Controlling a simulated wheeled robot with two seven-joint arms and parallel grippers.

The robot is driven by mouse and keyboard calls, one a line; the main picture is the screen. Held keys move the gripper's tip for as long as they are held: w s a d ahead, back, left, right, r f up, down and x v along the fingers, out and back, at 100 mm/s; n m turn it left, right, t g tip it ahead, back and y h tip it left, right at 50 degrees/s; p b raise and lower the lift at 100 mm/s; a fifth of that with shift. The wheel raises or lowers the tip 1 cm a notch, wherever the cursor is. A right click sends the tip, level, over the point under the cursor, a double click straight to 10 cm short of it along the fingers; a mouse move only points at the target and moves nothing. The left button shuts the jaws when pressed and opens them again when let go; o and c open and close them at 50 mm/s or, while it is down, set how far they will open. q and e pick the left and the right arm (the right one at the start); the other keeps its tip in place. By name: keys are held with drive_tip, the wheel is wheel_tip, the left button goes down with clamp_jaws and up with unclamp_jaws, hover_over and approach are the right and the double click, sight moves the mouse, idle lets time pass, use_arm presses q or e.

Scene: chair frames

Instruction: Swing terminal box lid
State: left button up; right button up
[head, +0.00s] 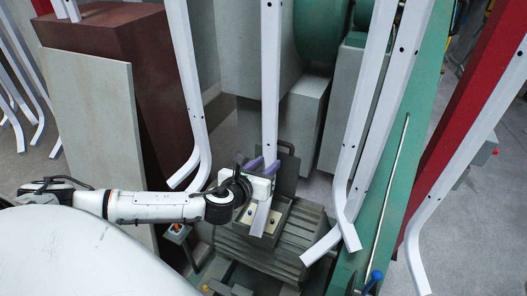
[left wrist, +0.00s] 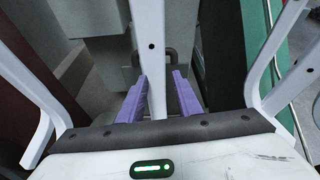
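The terminal box (head: 270,220) sits on top of a grey ribbed motor (head: 262,248) in the lower middle of the head view. A dark grey plate with a handle, which looks like its lid (head: 288,178), stands up at the back of the box, partly hidden by my left gripper. My left gripper (head: 264,164) is above the box with its purple fingers apart. In the left wrist view the fingers (left wrist: 160,82) are open, with a white chair frame leg (left wrist: 151,42) showing in the gap. I cannot tell whether they touch it. A dark handle (left wrist: 170,54) shows beyond. My right gripper is not in view.
White bent chair frame legs hang close on both sides, one left (head: 187,90) and several right (head: 375,110). A green beam (head: 397,165) runs along the right. A brown block (head: 130,70) and pale panel (head: 90,130) stand left.

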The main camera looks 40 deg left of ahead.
use_arm(q)
drive_tip(key=a+r+b+x, duration=0.1)
drive_tip(key=b+x, duration=0.3)
drive_tip(key=x, duration=0.4)
drive_tip(key=shift+w+a+m, duration=0.2)
drive_tip(key=shift+w+m, duration=0.2)
drive_tip(key=shift+w, duration=0.15)
drive_tip(key=shift+s+r+p, duration=0.15)
drive_tip(key=shift+r+p, duration=0.2)
drive_tip(key=shift+p, duration=0.05)
drive_tip(key=c, duration=0.3)
clamp_jaws()
unclamp_jaws()
drive_tip(key=shift+s, duration=0.1)
